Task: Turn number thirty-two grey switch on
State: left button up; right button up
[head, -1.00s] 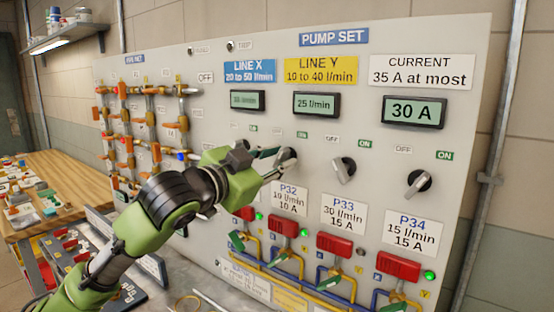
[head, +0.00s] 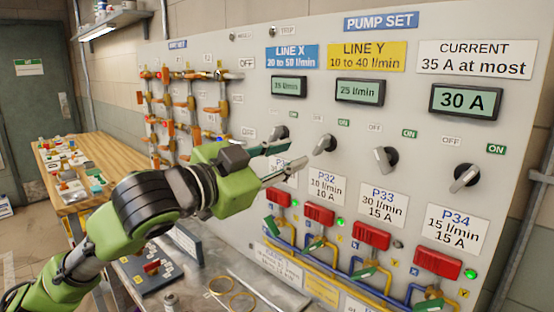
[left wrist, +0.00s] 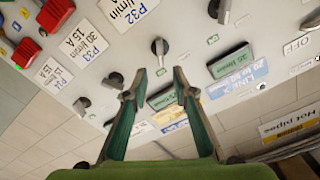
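The grey switch of P32 (head: 324,144) sits above the P32 label (head: 325,184) on the panel. Its lever slants toward the ON side, and the P32 lamp (head: 340,222) glows green. My left gripper (head: 294,156) is left of this switch in the head view, apart from it. In the left wrist view, the left gripper (left wrist: 158,88) is open and empty. There the P32 switch (left wrist: 158,46) shows beyond the gap between its fingertips. My right gripper is in neither view.
Other grey switches stand close by: P33 (head: 385,158) with a dark lamp, and P34 (head: 465,177) with a green one. The current display (head: 466,100) reads 30 A. Orange-handled pipes (head: 190,110) and a wooden table (head: 105,170) are on the left.

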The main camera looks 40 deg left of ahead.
pick_arm(q)
jog(key=shift+s+a, duration=0.2)
jog(key=shift+s, duration=0.95)
